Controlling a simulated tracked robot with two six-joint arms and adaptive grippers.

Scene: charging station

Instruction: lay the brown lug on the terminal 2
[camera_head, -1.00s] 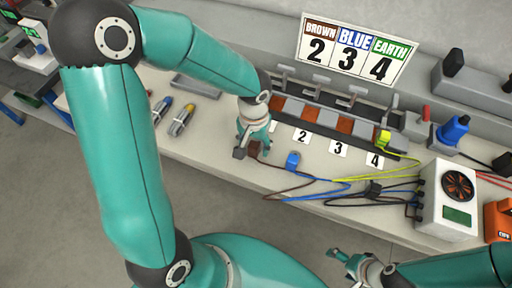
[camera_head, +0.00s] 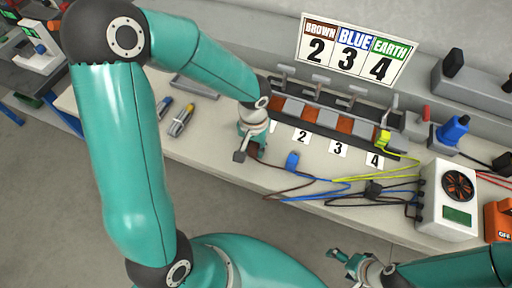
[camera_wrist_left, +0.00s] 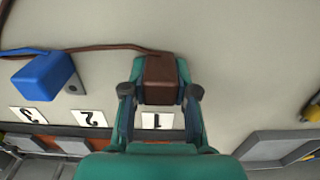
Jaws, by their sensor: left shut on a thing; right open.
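My left gripper (camera_head: 246,152) is shut on the brown lug (camera_wrist_left: 160,80), which sits between its two fingers in the left wrist view (camera_wrist_left: 160,92). In the head view the gripper is over the bench in front of the left end of the terminal row and largely hides the lug. Terminal 2, an orange-brown pad (camera_head: 310,113) behind the number 2 label (camera_head: 302,136), is bare and lies to the gripper's right. My right gripper (camera_head: 343,257) is open and empty at the lower right, in front of the bench.
A blue lug (camera_head: 292,160) lies on the bench to the right of the left gripper. A yellow-green lug (camera_head: 383,138) is at terminal 4. Cables run to a white box with a fan (camera_head: 447,200). Clamp levers (camera_head: 318,82) stand behind the pads. A sign (camera_head: 351,53) pairs brown with 2.

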